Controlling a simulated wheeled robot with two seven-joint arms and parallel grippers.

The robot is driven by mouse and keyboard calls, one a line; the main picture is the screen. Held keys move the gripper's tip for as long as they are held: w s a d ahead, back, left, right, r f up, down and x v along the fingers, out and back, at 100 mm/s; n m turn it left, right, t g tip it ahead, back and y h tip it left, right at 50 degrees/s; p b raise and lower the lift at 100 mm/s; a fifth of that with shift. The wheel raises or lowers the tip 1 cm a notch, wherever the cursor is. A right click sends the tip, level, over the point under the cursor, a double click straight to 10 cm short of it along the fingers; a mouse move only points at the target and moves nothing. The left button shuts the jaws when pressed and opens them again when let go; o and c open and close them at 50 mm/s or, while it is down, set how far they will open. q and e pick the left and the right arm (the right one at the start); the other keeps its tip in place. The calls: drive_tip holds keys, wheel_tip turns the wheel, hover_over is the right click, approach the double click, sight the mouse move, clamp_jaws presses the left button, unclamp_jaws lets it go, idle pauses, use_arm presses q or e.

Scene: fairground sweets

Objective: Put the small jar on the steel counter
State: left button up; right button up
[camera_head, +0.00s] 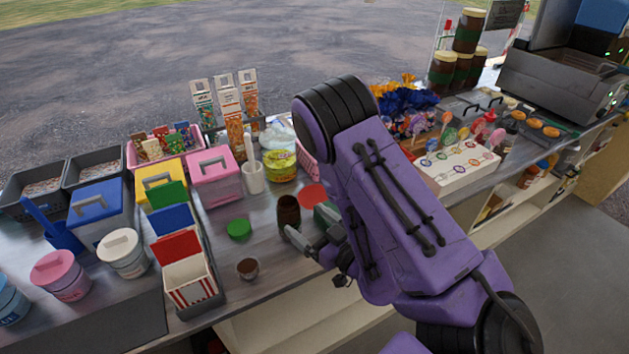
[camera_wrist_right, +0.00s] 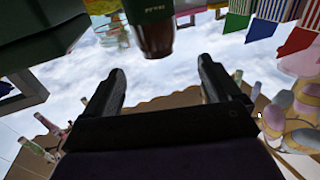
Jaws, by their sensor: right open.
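The small jar, brown and dark (camera_head: 289,211), appears upright at the grey steel counter (camera_head: 262,222), just left of my right gripper; its base is close behind a fingertip. My right gripper (camera_head: 302,238) is low over the counter's front part, fingers pointing left toward the jar. In the right wrist view a brown jar with a green label (camera_wrist_right: 155,35) shows beyond the open fingers (camera_wrist_right: 160,75), roughly between their lines; no contact is clear. My left gripper is not in view.
A green disc (camera_head: 239,229), a red disc (camera_head: 313,195) and a small brown-filled cup (camera_head: 247,268) are near the jar. A striped box (camera_head: 188,282) stands to the left. A yellow-green tub (camera_head: 280,165) and white holder (camera_head: 253,178) stand behind. My right arm hides counter to the right.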

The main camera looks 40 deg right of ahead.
drive_tip(key=shift+s+d+p, duration=0.1)
drive_tip(key=shift+s+p, duration=0.25)
drive_tip(key=shift+s, duration=0.5)
